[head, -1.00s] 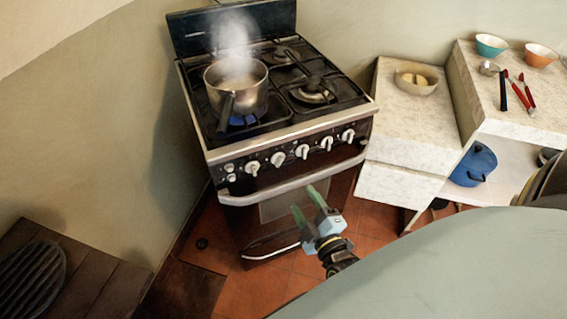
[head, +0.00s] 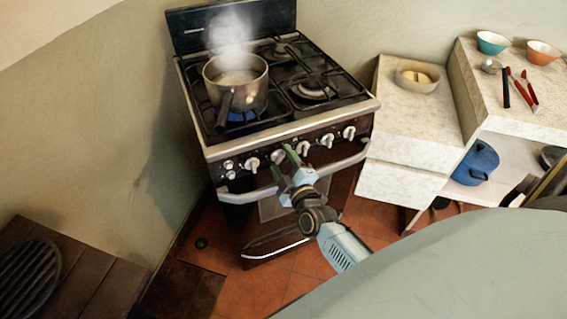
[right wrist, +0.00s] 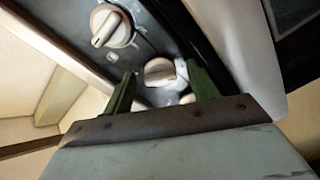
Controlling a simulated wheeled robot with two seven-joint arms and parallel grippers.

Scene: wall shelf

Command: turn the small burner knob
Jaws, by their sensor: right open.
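The stove's front panel (head: 240,185) carries a row of several white knobs. The knobs include one at the left (head: 252,165), one in the middle (head: 302,148) and one at the far right (head: 349,132). I cannot tell from markings which is the small burner knob. My right gripper (head: 284,165) is open and empty in front of the panel, near the middle knobs. In the right wrist view a white knob (right wrist: 160,72) shows between and just beyond the green fingers (right wrist: 161,88). Another knob (right wrist: 112,26) is outside them. My left gripper is out of view.
A steaming pot (head: 236,82) stands on the front left burner over a blue flame, its handle toward the front. The oven handle bar (head: 345,160) juts out below the knobs. A counter with a bowl (head: 417,76) is at the right.

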